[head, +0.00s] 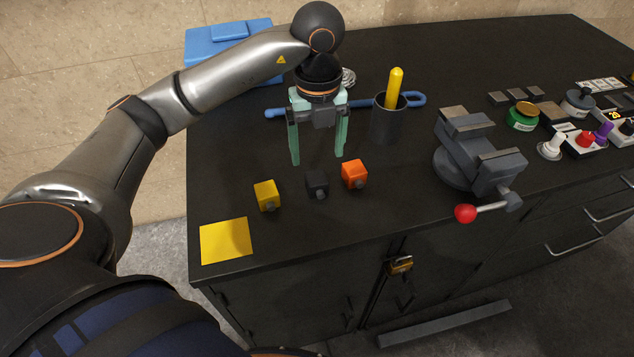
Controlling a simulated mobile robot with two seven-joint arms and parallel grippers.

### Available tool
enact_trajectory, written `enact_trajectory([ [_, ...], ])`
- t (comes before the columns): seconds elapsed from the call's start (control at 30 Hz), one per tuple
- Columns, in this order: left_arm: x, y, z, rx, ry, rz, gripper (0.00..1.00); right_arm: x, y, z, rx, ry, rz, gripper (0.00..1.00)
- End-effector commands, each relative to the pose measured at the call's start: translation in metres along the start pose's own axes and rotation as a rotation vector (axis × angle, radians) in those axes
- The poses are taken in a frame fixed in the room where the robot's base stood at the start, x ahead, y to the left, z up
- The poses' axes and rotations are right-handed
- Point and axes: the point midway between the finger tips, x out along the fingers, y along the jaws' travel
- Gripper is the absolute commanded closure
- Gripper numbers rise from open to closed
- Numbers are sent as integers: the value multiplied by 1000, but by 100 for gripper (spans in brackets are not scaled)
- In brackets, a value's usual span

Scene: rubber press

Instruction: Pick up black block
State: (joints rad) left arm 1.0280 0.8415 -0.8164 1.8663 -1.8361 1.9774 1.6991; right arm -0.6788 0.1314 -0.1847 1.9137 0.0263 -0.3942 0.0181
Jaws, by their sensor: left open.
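The black block (316,182) sits on the dark table top, between a yellow block (266,194) on its left and an orange block (354,174) on its right. It is small, with a grey knob on its front, and is hard to tell from the dark table. My left gripper (318,159) points down above the table, behind and above the black block in the picture. Its two pale green fingers are wide apart, with nothing between them. My right gripper is not in view.
A yellow square (226,240) lies at the table's front left corner. A dark cup (388,122) with a yellow-handled tool (395,88) and a blue wrench (415,99) are behind. A grey vise (478,160) with a red-knobbed handle stands right. The table between blocks and vise is clear.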

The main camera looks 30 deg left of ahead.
Motion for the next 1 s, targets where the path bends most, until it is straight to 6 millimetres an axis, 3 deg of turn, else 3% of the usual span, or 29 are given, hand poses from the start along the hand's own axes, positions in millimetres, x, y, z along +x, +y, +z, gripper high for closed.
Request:
enact_trajectory([
  [0.1, 18, 0, 0, 1, 2, 1, 15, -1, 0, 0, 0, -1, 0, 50],
  [0.37, 38, 2, -3, 3, 3, 2, 15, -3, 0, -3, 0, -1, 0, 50],
  [0.6, 72, 3, -6, 2, 3, -1, 15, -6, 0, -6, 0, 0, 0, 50],
  [0.9, 79, 2, -6, 2, 2, -5, 15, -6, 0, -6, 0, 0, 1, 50],
  [1.0, 78, 2, -6, 2, 2, -5, 24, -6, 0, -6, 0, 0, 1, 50],
])
